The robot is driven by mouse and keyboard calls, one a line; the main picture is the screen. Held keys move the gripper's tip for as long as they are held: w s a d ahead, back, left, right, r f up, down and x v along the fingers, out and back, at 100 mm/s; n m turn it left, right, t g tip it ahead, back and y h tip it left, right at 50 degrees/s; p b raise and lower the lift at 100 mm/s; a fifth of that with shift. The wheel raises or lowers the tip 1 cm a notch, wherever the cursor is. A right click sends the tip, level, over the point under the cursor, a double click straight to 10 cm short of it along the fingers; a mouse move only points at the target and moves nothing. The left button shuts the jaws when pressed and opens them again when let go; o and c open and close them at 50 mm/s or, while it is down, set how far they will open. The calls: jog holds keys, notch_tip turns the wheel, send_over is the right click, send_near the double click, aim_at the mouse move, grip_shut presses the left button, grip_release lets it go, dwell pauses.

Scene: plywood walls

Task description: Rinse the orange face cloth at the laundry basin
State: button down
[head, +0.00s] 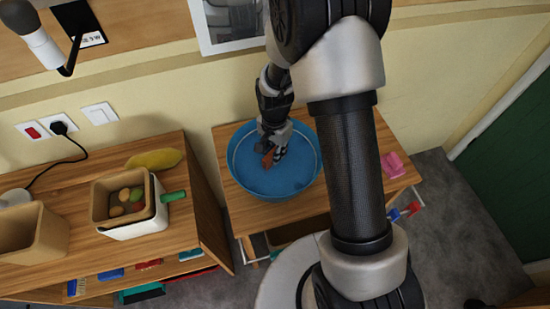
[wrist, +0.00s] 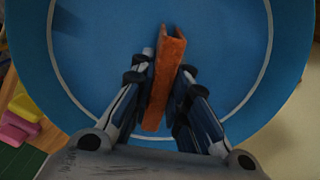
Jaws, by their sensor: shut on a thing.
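A blue round basin (head: 243,181) stands on a small wooden table in the head view. It fills most of the wrist view (wrist: 95,55). My gripper (head: 270,150) reaches down inside the basin. In the wrist view my gripper (wrist: 165,110) is shut on the orange face cloth (wrist: 166,75), which is folded and sticks out beyond the fingertips. A small part of the orange cloth (head: 267,159) shows between the fingers in the head view. I cannot tell whether the cloth touches the basin's floor or any water.
Pink things (head: 393,165) lie on the table right of the basin; pink and yellow blocks (wrist: 20,118) show in the wrist view. A wooden cabinet (head: 195,215) on the left holds a bin with round items (head: 120,228) and a yellow thing (head: 154,159). A picture frame hangs behind.

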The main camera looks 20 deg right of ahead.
jog(key=shift+r+p, duration=3.95)
jog(key=shift+r, duration=1.8)
notch_tip(320, 180, up, 4)
jog(key=p, duration=0.2)
jog(key=shift+p, duration=0.4)
